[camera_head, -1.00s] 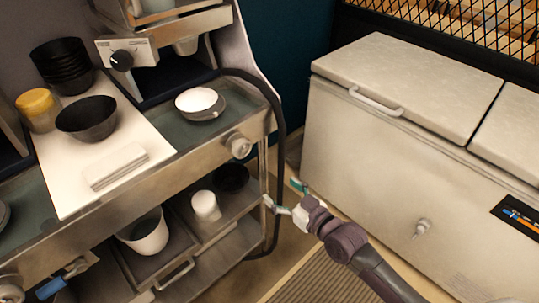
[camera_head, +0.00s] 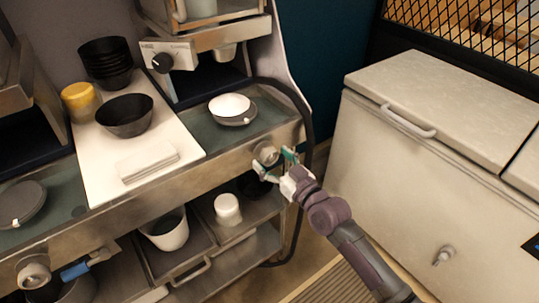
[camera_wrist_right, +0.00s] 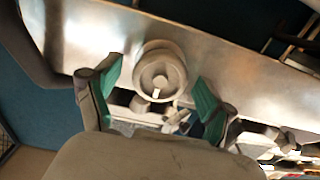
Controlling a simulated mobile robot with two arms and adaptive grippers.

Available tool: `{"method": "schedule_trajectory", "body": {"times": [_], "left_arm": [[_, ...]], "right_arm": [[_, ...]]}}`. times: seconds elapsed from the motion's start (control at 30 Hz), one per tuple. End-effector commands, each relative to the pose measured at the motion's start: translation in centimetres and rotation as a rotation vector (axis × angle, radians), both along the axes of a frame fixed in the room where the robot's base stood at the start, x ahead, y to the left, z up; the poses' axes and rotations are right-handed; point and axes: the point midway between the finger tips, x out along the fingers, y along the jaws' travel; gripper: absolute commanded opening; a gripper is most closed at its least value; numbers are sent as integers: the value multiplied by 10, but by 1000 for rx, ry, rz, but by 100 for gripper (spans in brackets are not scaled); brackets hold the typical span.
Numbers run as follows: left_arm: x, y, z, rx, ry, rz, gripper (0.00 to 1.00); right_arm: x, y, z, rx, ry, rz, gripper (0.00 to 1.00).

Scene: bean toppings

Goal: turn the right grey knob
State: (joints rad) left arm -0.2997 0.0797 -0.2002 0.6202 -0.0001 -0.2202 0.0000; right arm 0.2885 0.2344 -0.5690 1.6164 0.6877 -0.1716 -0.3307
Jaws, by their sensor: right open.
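The right grey knob (camera_head: 266,154) sits on the metal front panel of the counter, below the bowl on the right. In the right wrist view the knob (camera_wrist_right: 160,74) is round and lies just beyond and between the two green-padded fingertips. My right gripper (camera_head: 276,163) is open and close in front of the knob, with nothing held. It also shows in the right wrist view (camera_wrist_right: 155,95) with its fingers on either side of the knob; I cannot tell whether they touch it. My left gripper is not in view.
Another grey knob (camera_head: 34,273) is at the lower left of the panel, near a blue-handled part (camera_head: 75,271). A black hose (camera_head: 306,125) runs down beside the counter's right end. A white chest freezer (camera_head: 420,170) is to the right.

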Motion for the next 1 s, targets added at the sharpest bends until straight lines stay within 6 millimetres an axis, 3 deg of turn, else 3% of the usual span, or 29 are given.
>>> {"method": "schedule_trajectory", "body": {"times": [0.17,0.47,0.8,1.0], "left_arm": [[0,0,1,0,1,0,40],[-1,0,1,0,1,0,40],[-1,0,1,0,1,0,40],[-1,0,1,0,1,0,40]], "right_arm": [[10,8,0,-1,1,1,82],[11,8,0,-1,1,1,81],[11,8,0,-1,1,0,24],[11,8,0,8,7,0,21]]}}
